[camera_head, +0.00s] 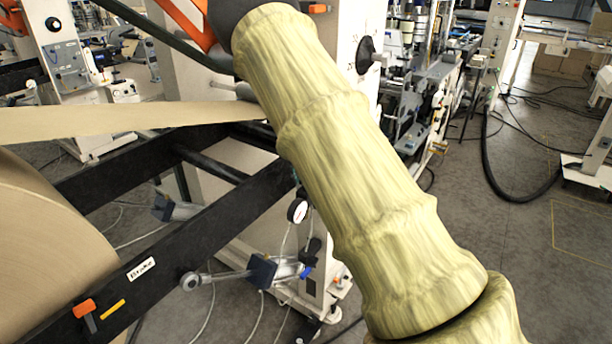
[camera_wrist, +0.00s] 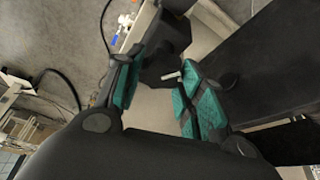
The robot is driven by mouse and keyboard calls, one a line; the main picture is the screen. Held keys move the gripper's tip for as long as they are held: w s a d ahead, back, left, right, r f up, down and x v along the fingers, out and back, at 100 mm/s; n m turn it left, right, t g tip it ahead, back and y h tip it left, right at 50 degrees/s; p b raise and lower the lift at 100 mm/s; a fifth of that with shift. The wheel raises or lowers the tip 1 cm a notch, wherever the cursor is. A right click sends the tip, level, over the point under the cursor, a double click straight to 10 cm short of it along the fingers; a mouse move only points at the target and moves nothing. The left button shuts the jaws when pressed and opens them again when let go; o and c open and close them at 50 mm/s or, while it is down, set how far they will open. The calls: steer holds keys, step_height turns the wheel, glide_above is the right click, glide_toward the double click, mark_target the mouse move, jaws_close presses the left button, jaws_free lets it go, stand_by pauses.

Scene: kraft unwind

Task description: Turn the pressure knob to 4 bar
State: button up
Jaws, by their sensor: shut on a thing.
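My gripper, in the wrist view (camera_wrist: 160,88), has its two teal-padded fingers on either side of a dark knob-like part (camera_wrist: 160,65), which I take to be the pressure knob. The fingers are shut on it. A small pale pointer-like piece (camera_wrist: 172,76) shows between the pads. The knob's scale and setting cannot be read. In the head view my sleeved arm hides the gripper. A round white-faced pressure gauge (camera_head: 297,210) shows beside the arm, too small to read.
A large kraft roll (camera_head: 45,250) and dark frame beams (camera_head: 200,240) stand at left in the head view, with a paper web (camera_head: 130,121) above. Another black knob (camera_head: 366,55) with printed marks is on a white post. Cables lie on the floor at right.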

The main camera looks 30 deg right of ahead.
stand_by(0.4)
steer(key=o, duration=1)
steer(key=v, duration=1.2)
steer(key=shift+w, duration=0.1)
